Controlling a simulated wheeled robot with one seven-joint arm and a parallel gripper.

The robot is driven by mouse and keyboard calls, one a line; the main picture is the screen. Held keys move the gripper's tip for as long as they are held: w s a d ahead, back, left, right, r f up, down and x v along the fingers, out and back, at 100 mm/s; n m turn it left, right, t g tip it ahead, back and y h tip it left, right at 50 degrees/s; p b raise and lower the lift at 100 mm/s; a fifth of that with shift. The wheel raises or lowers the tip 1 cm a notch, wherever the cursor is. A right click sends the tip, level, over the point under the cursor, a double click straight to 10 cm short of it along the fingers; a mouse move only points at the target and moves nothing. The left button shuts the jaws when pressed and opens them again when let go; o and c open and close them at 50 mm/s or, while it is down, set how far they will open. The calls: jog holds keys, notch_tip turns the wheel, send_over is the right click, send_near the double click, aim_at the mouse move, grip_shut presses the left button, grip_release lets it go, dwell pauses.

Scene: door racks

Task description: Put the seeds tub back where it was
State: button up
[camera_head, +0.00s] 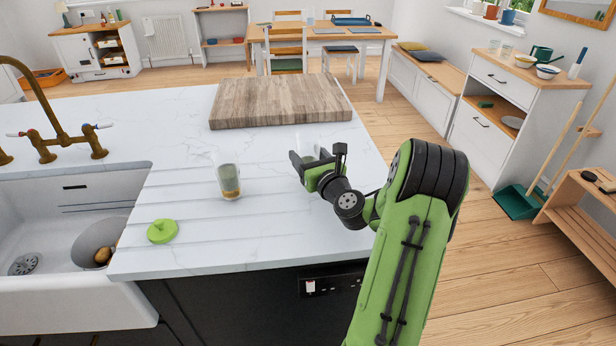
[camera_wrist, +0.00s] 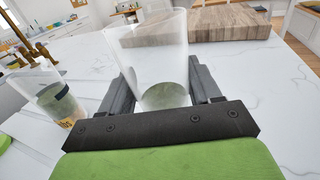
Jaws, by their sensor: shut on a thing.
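My gripper (camera_head: 317,158) is over the right part of the white counter, between the wooden board and the front edge. In the wrist view its fingers (camera_wrist: 163,84) are shut on a clear tub (camera_wrist: 148,45), upright or nearly so. A green lid (camera_head: 162,231) lies near the sink. I cannot read which tub is for seeds.
A thick wooden board (camera_head: 280,101) lies at the back of the counter (camera_head: 270,240). The sink (camera_head: 60,235) with a brass tap (camera_head: 60,135) is at the left. A white cabinet (camera_head: 485,140) and a wooden rack (camera_head: 585,210) stand across the floor. Counter around the tubs is clear.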

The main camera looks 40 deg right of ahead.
notch_tip(320, 180, down, 3)
jog(key=shift+f+b, duration=0.15)
jog(key=shift+b, duration=0.7)
jog(key=shift+r, duration=0.2)
jog(key=o, duration=1.2)
jog(key=shift+f, duration=0.15)
